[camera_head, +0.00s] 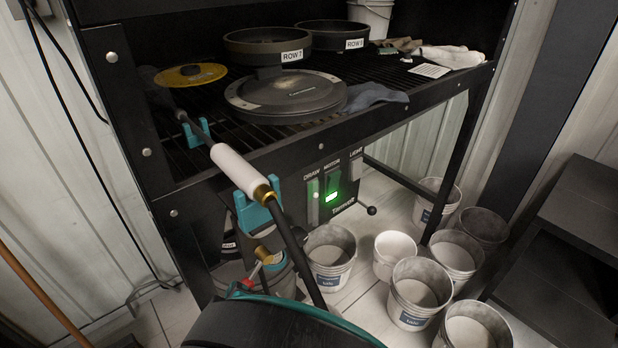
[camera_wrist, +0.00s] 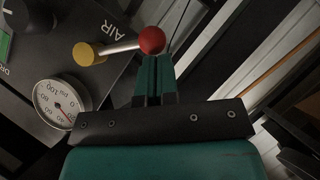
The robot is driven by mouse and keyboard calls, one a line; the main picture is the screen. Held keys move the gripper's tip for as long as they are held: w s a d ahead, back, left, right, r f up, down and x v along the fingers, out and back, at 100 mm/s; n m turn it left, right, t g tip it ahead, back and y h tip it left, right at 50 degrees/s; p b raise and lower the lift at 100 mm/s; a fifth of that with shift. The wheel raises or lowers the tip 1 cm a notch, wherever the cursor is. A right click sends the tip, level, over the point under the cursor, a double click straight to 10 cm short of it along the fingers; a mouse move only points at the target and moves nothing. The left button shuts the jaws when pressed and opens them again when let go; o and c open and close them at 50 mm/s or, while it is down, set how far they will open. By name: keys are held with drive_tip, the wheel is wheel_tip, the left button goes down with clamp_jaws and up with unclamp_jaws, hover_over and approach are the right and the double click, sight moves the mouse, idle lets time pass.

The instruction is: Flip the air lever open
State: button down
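The air lever is a silver rod with a red ball knob (camera_wrist: 151,40) at one end and a brass pivot (camera_wrist: 84,54) at the other. In the wrist view it lies nearly level beside the printed word AIR (camera_wrist: 113,28). My gripper (camera_wrist: 154,62) has its two teal fingers together, with nothing visible between them. Their tips are right at the knob; I cannot tell whether they touch it. In the head view the brass pivot (camera_head: 262,251) shows below the bench frame, and my arm covers part of that area.
A pressure gauge (camera_wrist: 58,104) sits close to the lever. A switch panel (camera_head: 333,190) with a green light is on the bench front. Several buckets (camera_head: 330,252) stand on the floor to the right. A white-sleeved wand (camera_head: 240,170) hangs in teal holders above.

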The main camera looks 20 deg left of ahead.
drive_tip(key=shift+n+t, duration=0.5)
drive_tip(key=shift+t, duration=0.2)
drive_tip(key=shift+w+d+f+b, duration=0.6)
drive_tip(key=shift+w+f+b, duration=0.3)
drive_tip(key=shift+b, duration=0.25)
drive_tip(key=shift+w+d+f+b, duration=0.55)
drive_tip(key=shift+w+f+b, duration=0.15)
drive_tip(key=shift+f+b, duration=0.35)
drive_tip(key=shift+w+d+r, duration=0.1)
